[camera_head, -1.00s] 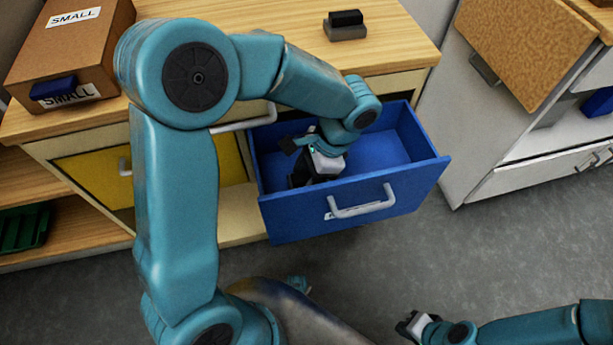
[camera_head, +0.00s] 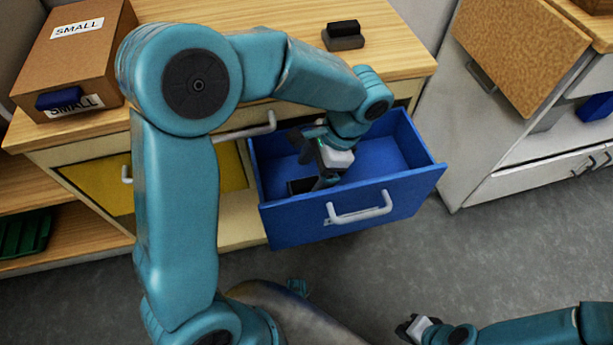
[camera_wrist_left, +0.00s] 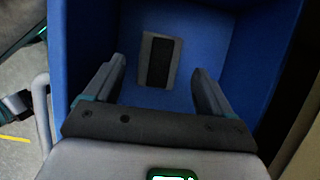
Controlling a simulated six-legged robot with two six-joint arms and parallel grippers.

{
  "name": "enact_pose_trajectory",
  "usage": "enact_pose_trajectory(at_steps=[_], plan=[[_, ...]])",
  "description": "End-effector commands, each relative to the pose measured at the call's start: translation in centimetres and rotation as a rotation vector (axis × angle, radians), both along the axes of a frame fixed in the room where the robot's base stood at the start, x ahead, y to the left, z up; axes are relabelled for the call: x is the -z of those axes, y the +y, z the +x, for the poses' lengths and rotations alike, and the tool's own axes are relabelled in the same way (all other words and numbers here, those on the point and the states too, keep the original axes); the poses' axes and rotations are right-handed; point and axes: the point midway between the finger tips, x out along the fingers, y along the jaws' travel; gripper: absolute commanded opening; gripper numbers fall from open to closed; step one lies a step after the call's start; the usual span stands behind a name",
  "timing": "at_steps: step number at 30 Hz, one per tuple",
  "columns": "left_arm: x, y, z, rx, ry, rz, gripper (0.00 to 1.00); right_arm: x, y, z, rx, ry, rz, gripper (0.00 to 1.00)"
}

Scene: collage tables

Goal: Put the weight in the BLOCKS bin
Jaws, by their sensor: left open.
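A grey block with a black top (camera_head: 300,186), which may be the weight, lies on the floor of the open blue drawer (camera_head: 420,203). In the left wrist view, the block (camera_wrist_left: 158,62) lies flat beyond the fingertips, between their lines and apart from both. My left gripper (camera_head: 311,160) is open and empty, tilted down inside the drawer above the block. The fingers (camera_wrist_left: 158,85) stand wide apart in the wrist view. My right gripper (camera_head: 412,328) is low at the bottom right, away from the furniture; its jaws are too small to read. No bin marked BLOCKS shows.
A similar grey and black block (camera_head: 343,37) sits on the wooden desktop (camera_head: 230,12). A brown box labelled SMALL (camera_head: 75,50) stands at the left. A yellow drawer (camera_head: 95,180) is beside the blue one. A white cabinet (camera_head: 480,130) stands at the right; grey floor lies in front.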

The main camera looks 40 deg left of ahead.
Motion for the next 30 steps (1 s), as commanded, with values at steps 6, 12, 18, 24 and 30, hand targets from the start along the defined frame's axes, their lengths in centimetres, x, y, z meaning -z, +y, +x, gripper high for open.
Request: enact_pose_trajectory(at_steps=[6, 12, 18, 24, 30], plan=[[-5.1, -1.3, 1.5, 0.002, -0.003, -0.001, 0.84, -2.1, 0.0, 0.0, 0.0, 0.0, 0.0, 0.0], [-7.2, -1.9, 2.3, 0.0, -0.001, 0.0, 0.84, -2.8, 0.0, 0.0, 0.0, 0.0, 0.0, 0.0], [-7.5, -2.0, 2.4, 0.001, 0.002, 0.0, 0.84, -2.8, 0.0, 0.0, 0.0, 0.0, 0.0, 0.0], [-7.4, -2.0, 2.4, 0.001, 0.001, 0.0, 0.84, -2.7, 0.0, 0.0, 0.0, 0.0, 0.0, 0.0], [-7.5, -2.0, 2.4, 0.001, 0.0, 0.0, 0.84, -2.8, 0.0, 0.0, 0.0, 0.0, 0.0, 0.0]])
